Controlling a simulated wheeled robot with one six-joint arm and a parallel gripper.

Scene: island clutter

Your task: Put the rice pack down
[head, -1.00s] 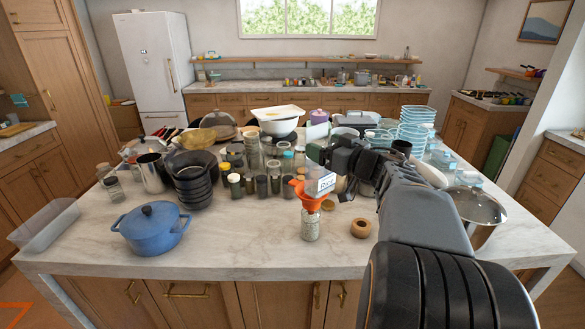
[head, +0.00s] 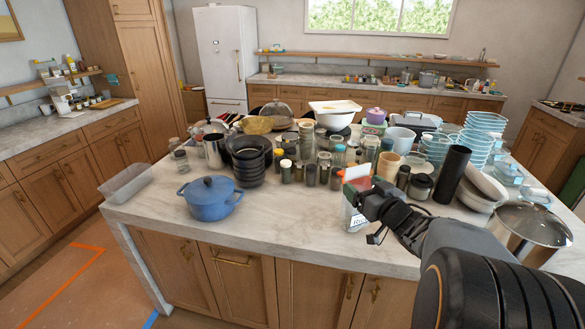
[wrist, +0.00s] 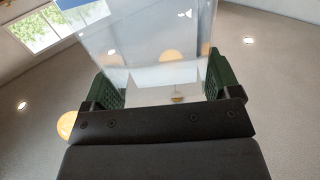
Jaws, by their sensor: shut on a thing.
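The rice pack (head: 351,216) is a pale pack with a printed label, partly covered by my gripper in the head view. My gripper (head: 364,206) is shut on it, near the front of the island, right of the middle. In the wrist view the pack (wrist: 150,45) stands as a glossy pale panel between the two green finger pads of my gripper (wrist: 160,84). I cannot tell whether the pack's lower edge touches the marble top (head: 290,232).
Bare marble lies left of the pack, up to the blue pot (head: 210,198). Jars, black bowls (head: 249,163) and a tall black cylinder (head: 452,174) crowd behind. A steel pot with a glass lid (head: 530,225) stands right of my arm. A clear tray (head: 125,183) sits at the left edge.

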